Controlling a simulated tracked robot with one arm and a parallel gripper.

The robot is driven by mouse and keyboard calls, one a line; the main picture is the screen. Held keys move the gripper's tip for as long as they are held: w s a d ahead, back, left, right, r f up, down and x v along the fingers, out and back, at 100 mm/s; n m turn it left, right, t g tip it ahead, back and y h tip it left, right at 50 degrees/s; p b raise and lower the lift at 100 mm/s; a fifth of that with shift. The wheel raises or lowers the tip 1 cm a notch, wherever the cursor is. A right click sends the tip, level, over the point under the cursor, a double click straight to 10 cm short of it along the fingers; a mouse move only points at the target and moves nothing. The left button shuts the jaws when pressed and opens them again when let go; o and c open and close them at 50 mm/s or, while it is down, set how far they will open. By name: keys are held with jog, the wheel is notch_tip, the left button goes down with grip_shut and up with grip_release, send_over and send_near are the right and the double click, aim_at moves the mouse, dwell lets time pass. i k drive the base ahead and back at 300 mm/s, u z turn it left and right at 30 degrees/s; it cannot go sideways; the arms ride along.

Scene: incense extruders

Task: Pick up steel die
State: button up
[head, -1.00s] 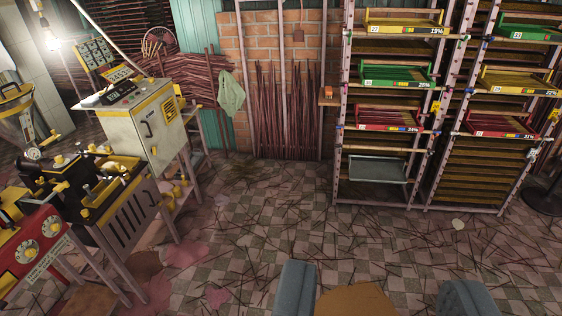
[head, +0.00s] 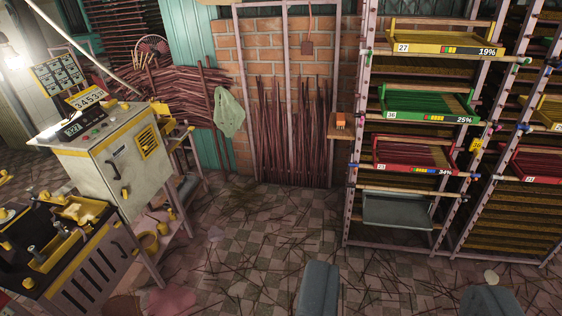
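I cannot make out a steel die for certain in this view. Small metal and yellow fittings sit on top of the dark extruder bench (head: 88,262) at the left, too small to tell apart. My gripper (head: 404,280) shows at the bottom as two blue-grey fingers set wide apart. It is open, with only the littered floor seen between the fingers and nothing held.
A grey control cabinet (head: 118,160) stands at the left. Racks with yellow, green (head: 428,105) and red trays (head: 415,155) stand at the right. Stick bundles lean on the brick wall (head: 270,50). The checkered floor (head: 240,250) between is open, strewn with sticks.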

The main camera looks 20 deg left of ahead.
aim_at(30, 190)
jog(key=i, duration=1.8)
jog(key=u, duration=2.5)
jog(key=i, duration=1.8)
jog(key=u, duration=1)
